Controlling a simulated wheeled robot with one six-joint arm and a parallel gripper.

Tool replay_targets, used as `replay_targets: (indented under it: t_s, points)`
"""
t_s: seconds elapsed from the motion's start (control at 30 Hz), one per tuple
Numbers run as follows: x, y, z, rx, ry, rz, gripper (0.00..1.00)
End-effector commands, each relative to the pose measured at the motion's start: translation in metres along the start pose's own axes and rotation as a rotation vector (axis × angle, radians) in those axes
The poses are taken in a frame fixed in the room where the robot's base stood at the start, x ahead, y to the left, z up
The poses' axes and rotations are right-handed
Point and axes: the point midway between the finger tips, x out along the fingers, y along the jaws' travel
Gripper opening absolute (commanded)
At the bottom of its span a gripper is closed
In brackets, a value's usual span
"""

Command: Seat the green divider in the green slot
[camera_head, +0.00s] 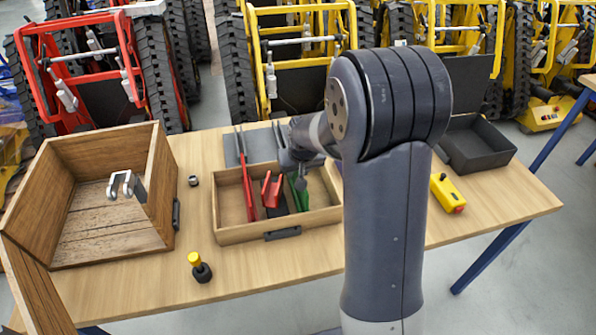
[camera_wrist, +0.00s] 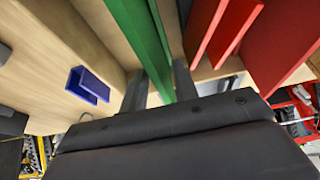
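The green divider (camera_head: 299,193) stands in the right part of the wooden tray (camera_head: 237,235), partly hidden by my arm in the head view. In the wrist view the green divider (camera_wrist: 142,32) runs between the two fingers of my gripper (camera_wrist: 160,88), which appear closed against both its sides. My gripper (camera_head: 300,165) is low over the tray in the head view. I cannot make out a separate green slot. A red divider (camera_head: 249,193) and a red bracket (camera_head: 270,189) stand left of the green divider. A blue channel piece (camera_wrist: 92,84) shows in the wrist view.
An open wooden crate (camera_head: 75,257) with a grey metal fork (camera_head: 126,186) stands on the left. A yellow-black knob (camera_head: 199,268) stands at the front. A yellow control box (camera_head: 446,193) and black bin (camera_head: 478,150) are right. Tracked carriers stand behind the table.

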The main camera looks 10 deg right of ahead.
Motion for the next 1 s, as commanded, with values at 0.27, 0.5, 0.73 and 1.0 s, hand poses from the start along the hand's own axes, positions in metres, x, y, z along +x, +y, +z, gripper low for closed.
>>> replay_targets:
  t_s: [0.27,0.5,0.73,1.0]
  points:
    - [-0.052,0.000,0.000,0.000,0.005,0.000,0.29]
    - [-0.093,0.000,0.000,0.000,0.003,0.000,0.29]
    - [-0.111,0.000,0.000,0.000,0.000,0.000,0.29]
    - [-0.113,0.000,0.001,0.000,-0.001,0.000,0.29]
